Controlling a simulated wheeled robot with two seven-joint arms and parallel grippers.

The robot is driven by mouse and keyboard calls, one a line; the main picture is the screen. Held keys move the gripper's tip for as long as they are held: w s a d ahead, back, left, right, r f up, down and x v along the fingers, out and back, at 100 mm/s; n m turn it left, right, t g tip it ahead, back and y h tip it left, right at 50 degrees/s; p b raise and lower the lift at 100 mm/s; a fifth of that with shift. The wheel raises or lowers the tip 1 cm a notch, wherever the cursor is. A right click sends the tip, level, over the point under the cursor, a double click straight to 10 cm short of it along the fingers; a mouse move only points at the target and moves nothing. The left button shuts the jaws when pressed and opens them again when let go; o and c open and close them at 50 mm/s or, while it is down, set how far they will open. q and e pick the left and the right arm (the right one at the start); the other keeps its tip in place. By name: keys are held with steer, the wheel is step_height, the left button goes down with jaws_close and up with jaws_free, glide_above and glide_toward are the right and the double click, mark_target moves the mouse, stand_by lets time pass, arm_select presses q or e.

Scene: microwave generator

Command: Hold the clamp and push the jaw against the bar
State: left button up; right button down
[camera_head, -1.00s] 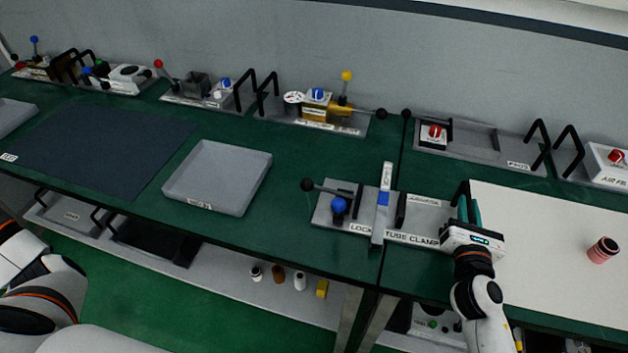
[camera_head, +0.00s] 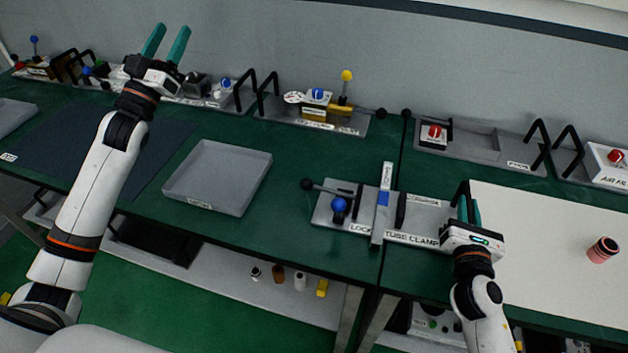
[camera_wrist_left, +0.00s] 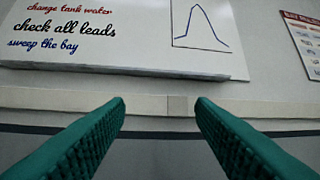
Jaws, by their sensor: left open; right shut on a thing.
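The tube clamp (camera_head: 420,225) is a grey plate on the green bench, with its label along the front edge. A grey bar (camera_head: 386,205) with a blue band lies across it. A dark upright jaw (camera_head: 401,210) stands just right of the bar, with a small gap. A black-knobbed lever (camera_head: 307,184) and a blue knob (camera_head: 339,205) are at the clamp's left. My right gripper (camera_head: 469,210) is shut on the black handle (camera_head: 462,190) at the clamp's right end. My left gripper (camera_head: 166,42) is raised, open and empty, far left of the clamp; its green fingers show in the left wrist view (camera_wrist_left: 160,130).
An empty grey tray (camera_head: 218,178) lies left of the clamp. Fixtures with levers and handles line the back of the bench, including a yellow one (camera_head: 340,110). A red-pink cylinder (camera_head: 603,250) stands on the white surface at right. Green bench between tray and clamp is clear.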

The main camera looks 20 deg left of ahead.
arm_select(q)
steer(key=d+f+m+g+h, duration=0.25)
steer(key=d+f+h, duration=0.25)
steer(key=d+f, duration=0.6)
steer(key=s+d+f+g, duration=0.2)
steer(key=s+d+f, duration=0.1)
steer(key=f, duration=0.3)
steer(key=s+d+f+g+h, duration=0.1)
steer(key=s+d+f+g, duration=0.1)
steer(key=f, duration=0.5)
steer(key=s+d+f+g+h, duration=0.1)
steer(key=s+d+f+g, duration=0.1)
steer(key=s+d+f, duration=0.2)
steer(key=shift+d+f+m, duration=0.2)
steer(key=shift+d+f, duration=0.2)
steer(key=shift+f, duration=0.35)
steer(key=shift+d+f+m, duration=0.15)
steer(key=shift+d+f, duration=0.25)
steer(key=shift+f, duration=0.35)
steer(key=shift+w+f, duration=0.15)
steer(key=shift+w, duration=0.05)
steer(key=x, duration=1.1)
steer(key=shift+w+d+f, duration=0.2)
steer(key=shift+w, duration=0.05)
steer(key=shift+c, duration=0.2)
